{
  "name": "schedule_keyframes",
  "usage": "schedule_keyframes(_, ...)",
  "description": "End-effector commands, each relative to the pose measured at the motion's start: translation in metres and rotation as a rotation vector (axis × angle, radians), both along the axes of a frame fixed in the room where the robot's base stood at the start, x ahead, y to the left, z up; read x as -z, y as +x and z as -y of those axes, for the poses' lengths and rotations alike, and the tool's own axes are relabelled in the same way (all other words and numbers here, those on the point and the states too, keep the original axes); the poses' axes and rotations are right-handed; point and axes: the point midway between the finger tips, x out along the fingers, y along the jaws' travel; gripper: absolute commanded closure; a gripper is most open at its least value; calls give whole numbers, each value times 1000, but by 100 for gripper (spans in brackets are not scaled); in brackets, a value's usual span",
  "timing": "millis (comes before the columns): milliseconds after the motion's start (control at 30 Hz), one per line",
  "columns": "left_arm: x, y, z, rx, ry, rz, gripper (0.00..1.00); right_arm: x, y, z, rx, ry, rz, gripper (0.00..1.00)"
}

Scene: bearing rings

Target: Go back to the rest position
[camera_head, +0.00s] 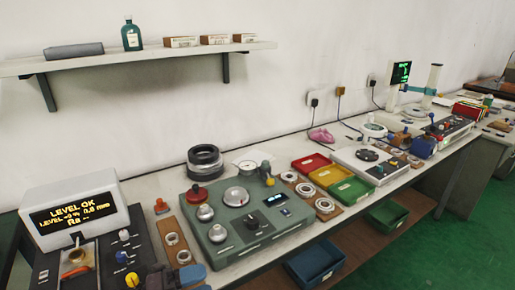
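Neither of my grippers shows in the head view, and no part of my arms is in it. Below me is a long pale workbench (150,190) along a white wall. Metal bearing rings lie on a brown board (187,272) at the left and on another brown board (335,211) in the middle. What my grippers hold, if anything, cannot be seen.
A grey-green control panel (225,243) with knobs and a display box (75,208) stand at the left. Red (311,163), yellow (330,175) and green (351,191) trays sit mid-bench. A shelf (140,57) hangs above. Green floor (440,250) is clear at lower right.

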Motion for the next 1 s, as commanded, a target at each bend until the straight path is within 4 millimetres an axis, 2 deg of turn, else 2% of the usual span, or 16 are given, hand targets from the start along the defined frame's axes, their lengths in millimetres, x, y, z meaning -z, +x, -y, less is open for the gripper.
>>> schedule_keyframes(167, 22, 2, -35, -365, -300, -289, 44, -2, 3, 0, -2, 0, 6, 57)
schedule_keyframes(267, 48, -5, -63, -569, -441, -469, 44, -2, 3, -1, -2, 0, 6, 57)
schedule_keyframes(367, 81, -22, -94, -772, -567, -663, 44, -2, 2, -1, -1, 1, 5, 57)
schedule_keyframes(533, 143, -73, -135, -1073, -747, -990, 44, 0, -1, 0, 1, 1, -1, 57)
schedule_keyframes(600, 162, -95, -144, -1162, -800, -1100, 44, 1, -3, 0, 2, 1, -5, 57)
schedule_keyframes(733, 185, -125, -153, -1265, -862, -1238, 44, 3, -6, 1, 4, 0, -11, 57)
schedule_keyframes(833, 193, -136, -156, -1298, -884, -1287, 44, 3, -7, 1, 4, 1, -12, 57)
schedule_keyframes(1000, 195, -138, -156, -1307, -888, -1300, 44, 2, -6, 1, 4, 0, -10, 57)
